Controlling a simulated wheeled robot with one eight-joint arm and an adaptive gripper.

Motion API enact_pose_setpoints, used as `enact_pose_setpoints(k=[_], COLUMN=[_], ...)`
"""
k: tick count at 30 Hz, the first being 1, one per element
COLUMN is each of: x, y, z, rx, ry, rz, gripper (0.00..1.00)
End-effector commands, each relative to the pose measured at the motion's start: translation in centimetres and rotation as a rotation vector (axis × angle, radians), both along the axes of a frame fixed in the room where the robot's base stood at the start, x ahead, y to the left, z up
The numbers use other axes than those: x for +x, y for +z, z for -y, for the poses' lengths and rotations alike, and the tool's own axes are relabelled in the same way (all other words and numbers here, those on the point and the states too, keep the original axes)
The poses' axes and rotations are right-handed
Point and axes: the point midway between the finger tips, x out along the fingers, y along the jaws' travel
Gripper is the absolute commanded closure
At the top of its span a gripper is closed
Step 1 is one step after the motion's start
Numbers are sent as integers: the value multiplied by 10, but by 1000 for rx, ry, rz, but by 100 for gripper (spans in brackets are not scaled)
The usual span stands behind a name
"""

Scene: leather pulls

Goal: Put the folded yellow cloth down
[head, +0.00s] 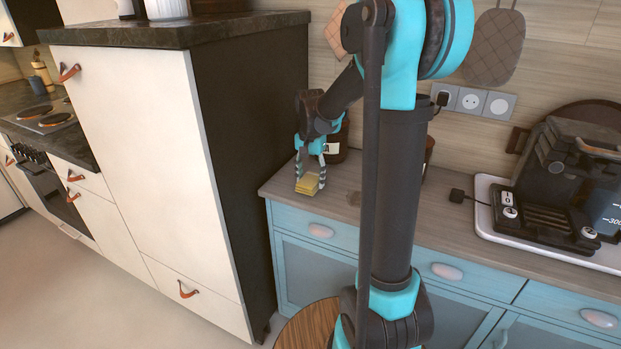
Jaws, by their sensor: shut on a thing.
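The folded yellow cloth (308,184) is a small layered square at the left end of the wooden counter (285,181) on the blue cabinet. My gripper (309,172) points down over it, with its fingers on both sides of the cloth, shut on it. The cloth is at or just above the counter top; I cannot tell whether it touches. My arm hides part of the counter to the right of the cloth.
A tall white cabinet with a dark side (235,150) stands close to the left. A dark jar (337,146) stands behind my gripper. A coffee machine (560,180) sits on a white tray (484,212) at right. A round wooden top (305,328) is below.

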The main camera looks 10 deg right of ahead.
Motion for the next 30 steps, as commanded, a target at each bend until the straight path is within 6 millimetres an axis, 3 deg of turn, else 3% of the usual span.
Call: enact_pose_setpoints(k=[3, 4, 9, 20, 23, 30], x=[0, 0, 0, 0, 0, 0], y=[-2, -3, -2, 1, 11, 57], z=[0, 0, 0, 0, 0, 0], rx=[0, 0, 0, 0, 0, 0], ry=[0, 0, 0, 0, 0, 0], rz=[0, 0, 0, 0, 0, 0], gripper=[81, 44, 24, 24, 24, 24])
